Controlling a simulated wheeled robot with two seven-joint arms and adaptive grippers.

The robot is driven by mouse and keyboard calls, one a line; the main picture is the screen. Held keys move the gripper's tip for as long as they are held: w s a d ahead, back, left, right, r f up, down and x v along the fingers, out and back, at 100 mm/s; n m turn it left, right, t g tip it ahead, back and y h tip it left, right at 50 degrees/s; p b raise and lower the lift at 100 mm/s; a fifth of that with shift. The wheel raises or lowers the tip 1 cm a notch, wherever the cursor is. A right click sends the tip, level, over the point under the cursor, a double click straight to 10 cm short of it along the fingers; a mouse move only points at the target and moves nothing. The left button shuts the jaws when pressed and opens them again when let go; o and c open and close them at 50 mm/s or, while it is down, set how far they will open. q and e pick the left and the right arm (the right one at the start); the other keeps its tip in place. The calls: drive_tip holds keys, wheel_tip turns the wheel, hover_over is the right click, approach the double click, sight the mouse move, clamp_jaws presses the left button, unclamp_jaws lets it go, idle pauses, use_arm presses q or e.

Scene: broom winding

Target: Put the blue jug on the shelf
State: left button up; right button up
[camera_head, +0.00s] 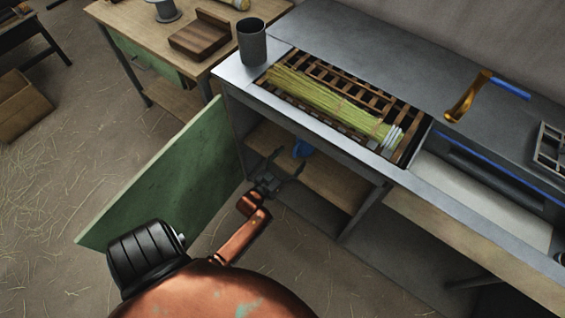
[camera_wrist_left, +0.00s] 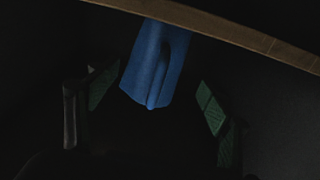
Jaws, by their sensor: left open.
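The blue jug (camera_head: 302,149) shows as a small patch on the wooden shelf (camera_head: 318,166) inside the open cabinet under the bench. My left gripper (camera_head: 284,166) is at the cabinet opening, just left of the jug. Its green-padded fingers (camera_wrist_left: 154,97) are open and apart, with the jug beyond and between them, and nothing is gripped. My right gripper is in neither view.
A green cabinet door (camera_head: 165,180) stands open on the left. A wooden shelf edge (camera_wrist_left: 220,32) crosses the top of the wrist view. On the bench are a grey cup (camera_head: 252,42), a straw bundle (camera_head: 325,100) and a brass-coloured bracket (camera_head: 468,97). The floor at left is mostly clear.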

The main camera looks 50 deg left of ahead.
use_arm(q)
drive_tip(key=shift+p+v, duration=0.4)
drive_tip(key=shift+v, duration=1.25)
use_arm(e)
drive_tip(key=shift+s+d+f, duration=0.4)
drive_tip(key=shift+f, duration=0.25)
use_arm(q)
drive_tip(key=shift+f, duration=0.1)
drive_tip(key=s+d+f+m+g+h, duration=0.1)
drive_tip(key=s+d+f+g, duration=0.35)
drive_tip(key=s, duration=0.45)
drive_tip(key=s+d+f+m+g+h, duration=0.1)
drive_tip(key=s+d+f+g+h, duration=0.1)
drive_tip(key=s+d+f+g, duration=0.5)
drive_tip(key=s+d+r+g, duration=0.1)
drive_tip(key=s+g, duration=0.1)
drive_tip(key=s, duration=0.6)
drive_tip(key=s+d+r+g+h, duration=0.1)
drive_tip(key=s+d+r+g, duration=0.1)
drive_tip(key=s, duration=0.7)
drive_tip(key=s+d+r+m+g, duration=0.1)
drive_tip(key=s+g, duration=0.1)
drive_tip(key=s, duration=0.7)
drive_tip(key=shift+d+r+h, duration=0.25)
drive_tip(key=shift+d+h, duration=0.05)
drive_tip(key=shift+d, duration=0.05)
drive_tip(key=shift+w, duration=0.1)
drive_tip(key=shift+c, duration=0.6)
